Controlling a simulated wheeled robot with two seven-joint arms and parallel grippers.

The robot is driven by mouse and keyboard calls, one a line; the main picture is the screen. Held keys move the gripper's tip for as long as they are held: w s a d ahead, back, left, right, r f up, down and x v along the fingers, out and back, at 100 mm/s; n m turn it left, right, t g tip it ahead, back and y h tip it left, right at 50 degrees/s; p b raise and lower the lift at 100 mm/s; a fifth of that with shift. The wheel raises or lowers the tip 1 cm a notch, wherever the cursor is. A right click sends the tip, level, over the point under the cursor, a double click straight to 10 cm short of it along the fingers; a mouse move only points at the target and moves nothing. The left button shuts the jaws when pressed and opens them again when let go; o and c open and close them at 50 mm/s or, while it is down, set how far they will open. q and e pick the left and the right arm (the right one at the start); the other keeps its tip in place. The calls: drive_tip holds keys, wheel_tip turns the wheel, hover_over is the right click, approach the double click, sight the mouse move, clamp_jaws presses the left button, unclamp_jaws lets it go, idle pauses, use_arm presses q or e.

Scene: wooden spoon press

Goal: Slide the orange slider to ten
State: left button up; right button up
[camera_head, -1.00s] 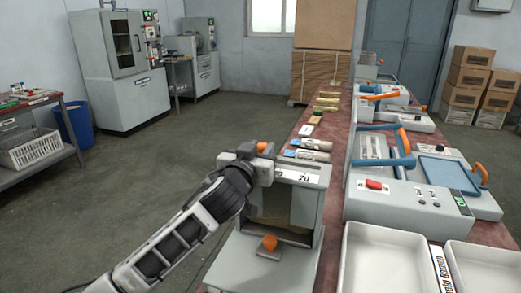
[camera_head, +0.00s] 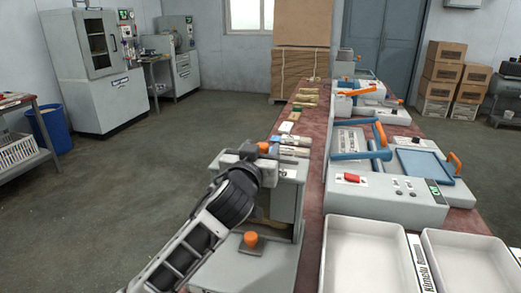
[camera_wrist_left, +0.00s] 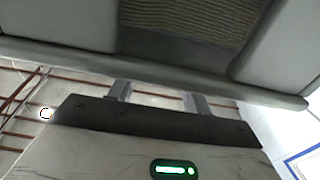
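The orange slider (camera_head: 263,147) shows as a small orange knob at the top of a grey box-shaped device (camera_head: 287,196). My left gripper (camera_head: 254,160) is at the top of this device, right beside the orange knob. In the left wrist view, the two fingers (camera_wrist_left: 160,98) stand apart with nothing visible between them. Their tips reach the edge of a grey panel (camera_wrist_left: 150,66). The scale on the device is mostly hidden by my gripper, so the slider's reading cannot be told. My right gripper is not in view.
A second orange knob (camera_head: 250,239) stands on the device's lower base. A grey machine with a red switch (camera_head: 351,178) and blue-orange handle is to the right. White trays (camera_head: 364,222) lie in front of it. The floor left of the device is clear.

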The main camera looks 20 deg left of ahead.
use_arm(q)
drive_tip(key=s+d+b, duration=0.2)
drive_tip(key=s, duration=1.3)
drive_tip(key=shift+s, duration=0.4)
drive_tip(key=s+f+g, duration=0.1)
drive_tip(key=f+g, duration=0.1)
drive_tip(key=f, duration=0.2)
drive_tip(key=s+f+g, duration=0.2)
drive_tip(key=f, duration=0.3)
drive_tip(key=s+a+f+m+g, duration=0.1)
drive_tip(key=f+g, duration=0.1)
drive_tip(key=f, duration=0.3)
drive_tip(key=shift+s+h, duration=0.3)
drive_tip(key=shift+s, duration=0.05)
drive_tip(key=s+d+f+m+g+h, duration=0.1)
drive_tip(key=s+f+m+g+h, duration=0.1)
drive_tip(key=s+f+g, duration=0.9)
drive_tip(key=w+d+f+t+h, duration=0.2)
drive_tip(key=d+f+t, duration=0.4)
drive_tip(key=t, duration=0.3)
drive_tip(key=shift+w+f+m+t+h, duration=0.3)
drive_tip(key=shift+f+m+t+h, duration=0.1)
drive_tip(key=shift+f, duration=0.3)
